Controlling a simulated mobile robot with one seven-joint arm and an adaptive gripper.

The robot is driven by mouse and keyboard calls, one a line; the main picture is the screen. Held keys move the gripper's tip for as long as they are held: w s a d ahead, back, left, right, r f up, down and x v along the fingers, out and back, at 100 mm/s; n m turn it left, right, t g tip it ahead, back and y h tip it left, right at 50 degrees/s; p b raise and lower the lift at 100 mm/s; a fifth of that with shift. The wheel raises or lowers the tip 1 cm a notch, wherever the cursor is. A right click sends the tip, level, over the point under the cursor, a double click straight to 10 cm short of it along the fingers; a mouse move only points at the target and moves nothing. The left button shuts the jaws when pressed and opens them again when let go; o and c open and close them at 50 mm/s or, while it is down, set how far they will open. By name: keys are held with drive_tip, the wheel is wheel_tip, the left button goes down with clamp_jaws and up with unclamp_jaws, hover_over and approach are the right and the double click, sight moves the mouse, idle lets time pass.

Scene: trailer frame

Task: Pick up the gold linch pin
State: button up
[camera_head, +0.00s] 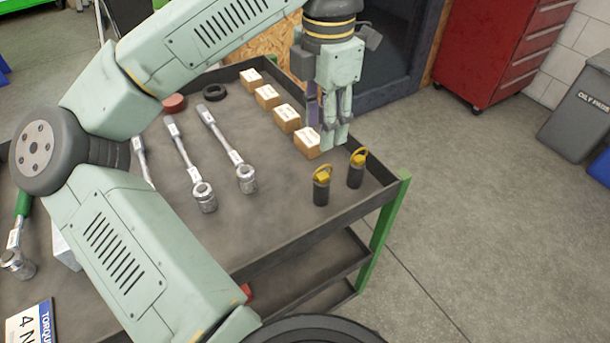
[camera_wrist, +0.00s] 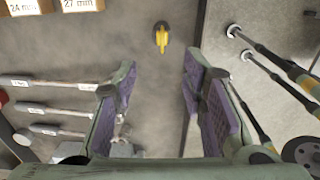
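Two yellow-gold pins with ring tops stand in short black holders on the grey cart top: a front one (camera_head: 321,173) and one behind to its right (camera_head: 358,157). I cannot tell which one the task means. My gripper (camera_head: 335,142) points down above the cart, close to the labelled boxes and behind the pins in the head view. In the wrist view my gripper (camera_wrist: 159,62) has its purple-padded fingers spread, with nothing between them. One gold pin (camera_wrist: 161,39) shows ahead of the fingertips, apart from them.
Several small labelled boxes (camera_head: 286,119) line the cart's back side. Long silver wrenches (camera_head: 186,165) lie to the left. The cart's raised rim (camera_head: 310,232) runs near the pins. A red cabinet (camera_head: 500,50) and grey bin (camera_head: 580,115) stand beyond open floor.

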sight(324, 167)
drive_tip(key=f+p, duration=0.1)
drive_tip(key=f, duration=0.6)
drive_tip(key=f+p, duration=0.1)
drive_tip(key=f, duration=0.2)
drive_tip(key=shift+d+f+p, duration=0.25)
drive_tip(key=shift+d+p, duration=0.05)
drive_tip(key=shift+c, duration=0.5)
clamp_jaws()
